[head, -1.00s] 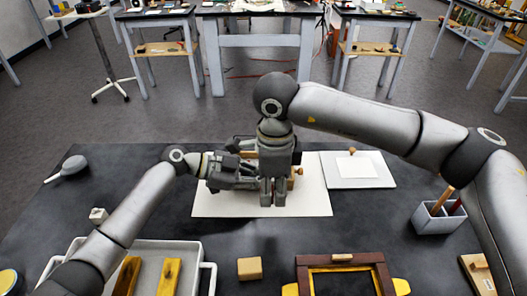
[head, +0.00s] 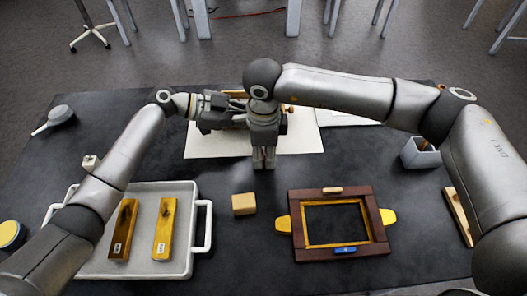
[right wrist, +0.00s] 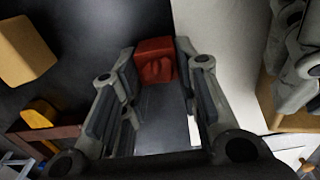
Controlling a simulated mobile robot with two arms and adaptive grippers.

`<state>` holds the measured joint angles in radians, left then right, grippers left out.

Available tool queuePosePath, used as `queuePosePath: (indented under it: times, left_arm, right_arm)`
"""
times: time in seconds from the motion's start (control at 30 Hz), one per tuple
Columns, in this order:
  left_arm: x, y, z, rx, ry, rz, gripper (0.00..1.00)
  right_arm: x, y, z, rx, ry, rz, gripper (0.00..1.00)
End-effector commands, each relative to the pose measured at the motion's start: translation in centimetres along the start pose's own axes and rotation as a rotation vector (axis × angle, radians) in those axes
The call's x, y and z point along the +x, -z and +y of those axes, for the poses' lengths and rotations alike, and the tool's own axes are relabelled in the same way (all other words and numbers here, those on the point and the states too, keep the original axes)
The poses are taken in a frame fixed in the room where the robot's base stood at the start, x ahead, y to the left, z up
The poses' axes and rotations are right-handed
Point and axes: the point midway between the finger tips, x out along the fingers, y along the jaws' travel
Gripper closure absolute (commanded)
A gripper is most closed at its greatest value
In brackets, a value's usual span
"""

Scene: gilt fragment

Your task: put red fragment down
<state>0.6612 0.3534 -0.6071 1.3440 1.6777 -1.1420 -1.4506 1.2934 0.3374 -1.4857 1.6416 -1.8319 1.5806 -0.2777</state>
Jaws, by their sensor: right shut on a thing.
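The red fragment (right wrist: 155,62) is a small red block between the fingertips of my right gripper in the right wrist view. My right gripper (head: 264,165) points down and is shut on it. In the head view the fingers hide nearly all of the fragment, and they show just past the front edge of the white sheet (head: 205,143), against the dark table (head: 225,180). I cannot tell the height of the fragment above the table. My left gripper (head: 235,112) is over the sheet, partly hidden behind my right gripper, so its fingers are unclear.
A tan block (head: 244,204) lies in front of my right gripper. A brown frame (head: 379,215) lies front right. A white tray (head: 184,188) with two yellow strips is front left. A grey holder (head: 420,155) stands at right. Dark table is bare between sheet and tan block.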

Motion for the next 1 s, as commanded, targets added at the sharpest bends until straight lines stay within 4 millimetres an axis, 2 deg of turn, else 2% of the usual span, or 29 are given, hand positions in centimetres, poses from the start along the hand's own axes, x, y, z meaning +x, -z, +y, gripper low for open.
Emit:
queuePosePath:
  times: [0.1,0.13,0.3,0.67,0.77,1.0]
  left_arm:
    - [0.0,-0.1,0.0,0.000,0.000,-0.001,1.00]
    - [0.0,-0.1,0.0,0.000,0.000,-0.001,1.00]
    - [0.0,-0.1,0.0,0.000,0.000,-0.001,1.00]
    - [0.0,-0.1,0.0,0.000,0.000,-0.001,1.00]
    - [0.0,-0.1,0.0,0.000,0.000,-0.001,1.00]
    - [0.0,-0.1,0.0,0.000,0.000,-0.001,1.00]
  right_arm:
    - [0.3,0.0,0.0,0.000,-0.001,0.000,0.92]
    - [0.3,0.0,0.0,0.000,-0.001,0.000,0.69]
    - [0.3,0.0,0.0,-0.001,0.000,0.000,0.49]
    - [-0.1,0.0,0.0,-0.001,0.001,0.000,0.49]
    - [-1.2,-0.1,-0.1,-0.001,0.003,-0.002,0.49]
    - [-6.3,0.0,-0.1,-0.001,0.004,-0.002,0.49]
